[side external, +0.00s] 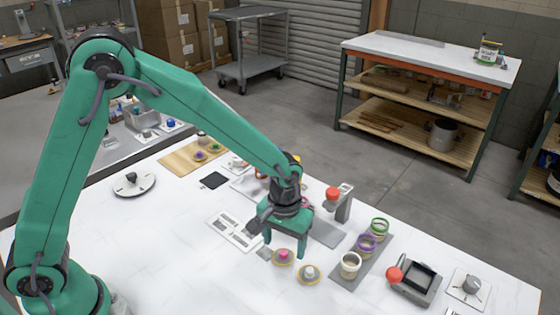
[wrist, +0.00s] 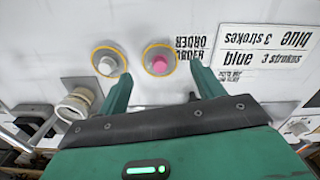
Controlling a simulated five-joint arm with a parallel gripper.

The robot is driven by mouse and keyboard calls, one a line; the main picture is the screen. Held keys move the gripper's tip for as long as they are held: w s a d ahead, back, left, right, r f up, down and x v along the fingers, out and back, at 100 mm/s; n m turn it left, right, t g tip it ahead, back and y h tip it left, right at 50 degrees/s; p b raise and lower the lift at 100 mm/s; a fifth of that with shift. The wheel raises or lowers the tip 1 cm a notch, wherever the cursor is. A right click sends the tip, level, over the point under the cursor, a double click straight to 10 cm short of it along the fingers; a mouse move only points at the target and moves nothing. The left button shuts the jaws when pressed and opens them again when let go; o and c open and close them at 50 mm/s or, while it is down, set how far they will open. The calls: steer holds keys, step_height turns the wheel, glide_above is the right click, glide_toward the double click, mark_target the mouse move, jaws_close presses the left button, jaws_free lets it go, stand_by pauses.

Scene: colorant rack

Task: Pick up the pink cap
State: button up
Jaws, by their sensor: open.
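The pink cap (side external: 283,253) sits on a round yellow-rimmed disc on the white table. In the wrist view the pink cap (wrist: 159,59) lies just beyond my fingertips, about midway between them. My gripper (side external: 284,247) is open and empty, pointing down above the cap. In the wrist view my gripper (wrist: 160,75) shows its two green fingers spread wide, one on each side. The gap in height between fingertips and cap is hard to judge. A white cap (side external: 309,272) sits on a similar disc beside it, outside the fingers, and shows in the wrist view (wrist: 107,65).
A grey strip (side external: 342,279) with several ringed cups stands to the right. A red-knobbed dispenser (side external: 343,205) stands behind my gripper, and another red knob (side external: 394,274) is farther right. Printed cards (side external: 234,231) lie left. The table's near left area is clear.

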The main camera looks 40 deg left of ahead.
mark_target(284, 256)
steer(key=shift+f, duration=1.25)
steer(key=c, duration=1)
